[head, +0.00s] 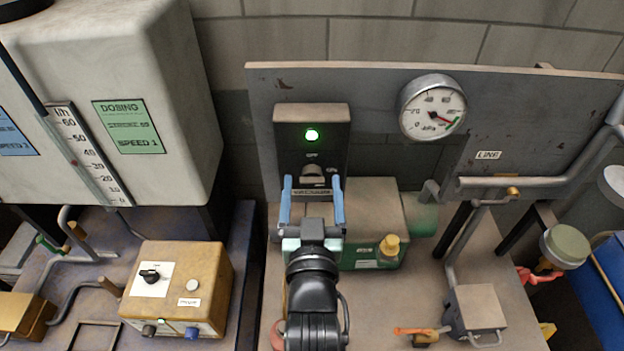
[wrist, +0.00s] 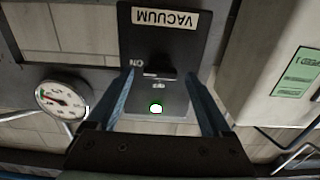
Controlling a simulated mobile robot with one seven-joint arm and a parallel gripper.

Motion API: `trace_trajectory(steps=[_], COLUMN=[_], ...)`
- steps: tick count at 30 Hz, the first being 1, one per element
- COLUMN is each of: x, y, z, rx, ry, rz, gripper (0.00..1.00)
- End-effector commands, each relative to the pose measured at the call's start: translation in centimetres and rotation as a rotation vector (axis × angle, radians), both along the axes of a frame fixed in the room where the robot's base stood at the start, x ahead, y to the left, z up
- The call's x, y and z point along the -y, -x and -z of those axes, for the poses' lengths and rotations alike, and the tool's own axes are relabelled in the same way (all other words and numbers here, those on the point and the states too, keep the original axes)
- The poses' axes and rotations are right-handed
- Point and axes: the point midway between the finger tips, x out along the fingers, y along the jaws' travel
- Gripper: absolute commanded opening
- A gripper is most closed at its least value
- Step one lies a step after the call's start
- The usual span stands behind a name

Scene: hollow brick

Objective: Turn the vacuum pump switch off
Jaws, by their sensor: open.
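The vacuum pump switch box (head: 290,150) is a dark upright box on the grey back panel. A green lamp (head: 312,135) glows on it. Below the lamp is a switch knob (head: 313,171), with OFF marked above it and ON to its right. In the wrist view, upside down, the knob (wrist: 155,75) is a dark bar lying crosswise, with the lit lamp (wrist: 156,108) and the VACUUM label (wrist: 164,18). My gripper (head: 312,183) is open in front of the box, its blue fingers either side of the knob. Whether they touch it I cannot tell.
A pressure gauge (head: 432,108) is on the panel to the right, also in the wrist view (wrist: 62,101). A white dosing tank (head: 150,60) stands left. A green-and-grey pump (head: 380,215) with a yellow cap lies below the switch. A yellow control box (head: 195,275) is lower left.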

Motion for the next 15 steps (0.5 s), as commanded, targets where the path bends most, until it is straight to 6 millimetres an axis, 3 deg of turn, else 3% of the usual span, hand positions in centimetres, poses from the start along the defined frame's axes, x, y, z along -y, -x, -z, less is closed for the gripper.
trace_trajectory(steps=[11, 15], x=[0.0, 0.0], y=[-0.49, -0.48], z=[0.01, 0.01], rx=[0.0, 0.0], ry=[0.0, 0.0], rz=[0.0, 0.0], gripper=[0.83, 0.58])
